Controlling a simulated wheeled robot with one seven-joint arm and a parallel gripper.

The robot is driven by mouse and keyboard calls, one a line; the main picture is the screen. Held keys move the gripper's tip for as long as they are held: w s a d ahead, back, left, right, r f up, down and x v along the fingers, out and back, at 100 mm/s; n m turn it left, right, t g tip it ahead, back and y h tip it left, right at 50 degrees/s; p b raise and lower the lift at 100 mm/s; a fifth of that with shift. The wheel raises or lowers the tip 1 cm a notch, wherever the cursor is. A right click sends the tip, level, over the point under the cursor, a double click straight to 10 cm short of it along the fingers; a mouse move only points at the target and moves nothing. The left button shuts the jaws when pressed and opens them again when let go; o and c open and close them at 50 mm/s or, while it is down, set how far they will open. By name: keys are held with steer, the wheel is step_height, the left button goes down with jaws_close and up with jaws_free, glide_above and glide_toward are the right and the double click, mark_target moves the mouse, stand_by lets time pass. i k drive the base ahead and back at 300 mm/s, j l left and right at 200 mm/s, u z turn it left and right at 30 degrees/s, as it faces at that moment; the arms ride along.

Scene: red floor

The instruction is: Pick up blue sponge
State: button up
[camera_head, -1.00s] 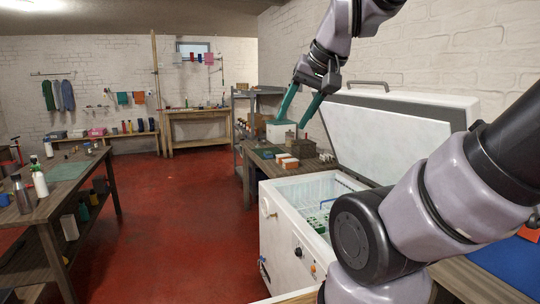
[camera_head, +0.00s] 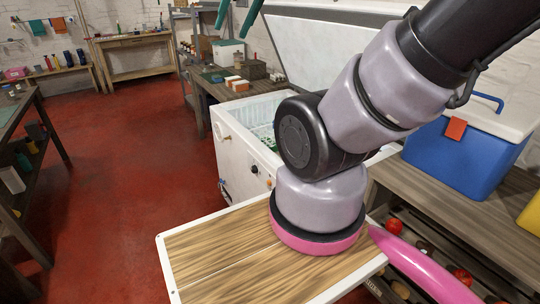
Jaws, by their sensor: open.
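I cannot make out a blue sponge in the current head view. My gripper (camera_head: 233,29) is at the top edge, with only its two teal fingers showing. The fingers are apart with nothing visible between them. The rest of the gripper is cut off by the frame.
The freezer is open, its inside partly hidden by my arm. A blue cooler (camera_head: 456,160) with a white lid stands on a wooden bench (camera_head: 430,195) at right. A dark table (camera_head: 22,108) stands at left. Red floor (camera_head: 125,160) between is clear.

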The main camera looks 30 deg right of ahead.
mark_target(216, 78)
steer(key=i+u, duration=0.25)
steer(key=i, duration=4.05)
steer(key=i+j+z, duration=0.1)
steer(key=i+z, duration=0.35)
steer(key=i+j+z, duration=0.3)
steer(key=i+z, duration=0.3)
steer(key=z, duration=1.5)
